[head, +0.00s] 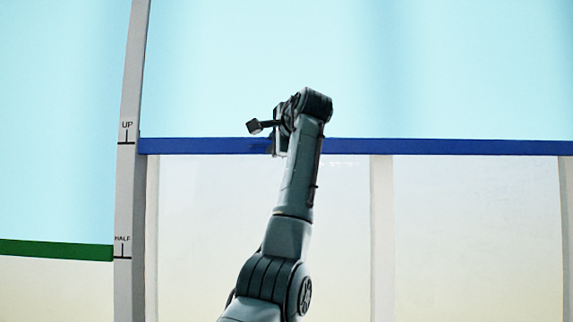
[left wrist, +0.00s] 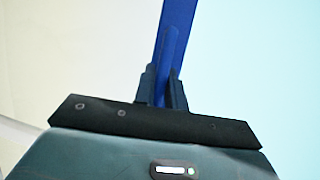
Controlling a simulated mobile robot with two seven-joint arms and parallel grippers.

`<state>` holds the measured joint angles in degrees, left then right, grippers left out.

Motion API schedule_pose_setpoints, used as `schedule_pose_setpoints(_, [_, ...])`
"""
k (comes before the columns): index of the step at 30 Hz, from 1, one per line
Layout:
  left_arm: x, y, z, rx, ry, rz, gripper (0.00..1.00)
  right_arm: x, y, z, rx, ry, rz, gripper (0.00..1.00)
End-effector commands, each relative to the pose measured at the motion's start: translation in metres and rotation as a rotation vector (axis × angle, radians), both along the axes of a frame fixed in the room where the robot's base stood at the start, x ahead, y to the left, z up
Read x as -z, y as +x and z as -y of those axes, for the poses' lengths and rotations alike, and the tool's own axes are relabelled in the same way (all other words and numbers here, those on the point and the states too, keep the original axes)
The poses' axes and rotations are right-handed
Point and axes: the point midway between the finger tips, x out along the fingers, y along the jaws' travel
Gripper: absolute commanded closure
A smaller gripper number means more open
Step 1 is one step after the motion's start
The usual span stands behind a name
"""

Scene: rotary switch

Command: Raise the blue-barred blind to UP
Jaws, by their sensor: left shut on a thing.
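The blue bar (head: 440,147) runs across the bottom of a light blue blind (head: 430,70). At its left end it is about level with the line under the UP mark (head: 127,125) on the white post. My left gripper (head: 277,146) is at the bar, left of its middle, partly hidden by my own arm. In the left wrist view my left gripper (left wrist: 163,88) is shut on a blue tab at the bar, and the blue bar (left wrist: 176,22) runs up and away behind it. My right gripper is in neither view.
A second blind with a green bar (head: 55,249) hangs at the left, its bar near the HALF mark (head: 122,239). A white post (head: 131,190) stands between the two blinds. Below the blue bar are a pale pane (head: 220,220) and a grey upright (head: 383,240).

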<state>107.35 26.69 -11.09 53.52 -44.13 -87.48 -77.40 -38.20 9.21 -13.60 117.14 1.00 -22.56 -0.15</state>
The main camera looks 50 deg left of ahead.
Motion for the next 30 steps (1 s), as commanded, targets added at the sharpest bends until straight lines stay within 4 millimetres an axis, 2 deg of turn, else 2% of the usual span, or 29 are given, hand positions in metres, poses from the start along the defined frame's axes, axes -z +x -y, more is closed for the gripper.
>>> schedule_pose_setpoints(1, [-0.01,-0.001,0.001,0.007,0.001,0.001,1.0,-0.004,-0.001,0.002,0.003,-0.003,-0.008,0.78])
schedule_pose_setpoints(4, [-0.016,-0.005,0.001,0.008,0.0,0.001,1.0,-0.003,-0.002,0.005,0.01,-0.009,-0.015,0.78])
schedule_pose_setpoints(11, [-0.021,-0.007,0.001,0.009,0.005,0.003,1.0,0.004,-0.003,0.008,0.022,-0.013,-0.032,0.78])
schedule_pose_setpoints(18, [-0.022,-0.008,0.002,0.008,0.007,0.007,1.0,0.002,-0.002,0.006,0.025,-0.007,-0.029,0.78])
schedule_pose_setpoints(19, [-0.023,-0.008,0.002,0.008,0.007,0.007,0.85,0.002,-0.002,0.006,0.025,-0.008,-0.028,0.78])
schedule_pose_setpoints(21, [-0.023,-0.008,0.002,0.008,0.007,0.007,0.79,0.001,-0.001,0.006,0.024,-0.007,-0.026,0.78])
schedule_pose_setpoints(26, [-0.021,-0.008,0.001,0.006,0.004,0.004,0.66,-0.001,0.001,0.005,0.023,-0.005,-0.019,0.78])
schedule_pose_setpoints(30, [-0.02,-0.008,0.001,0.005,0.002,0.002,0.66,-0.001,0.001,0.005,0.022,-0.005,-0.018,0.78])
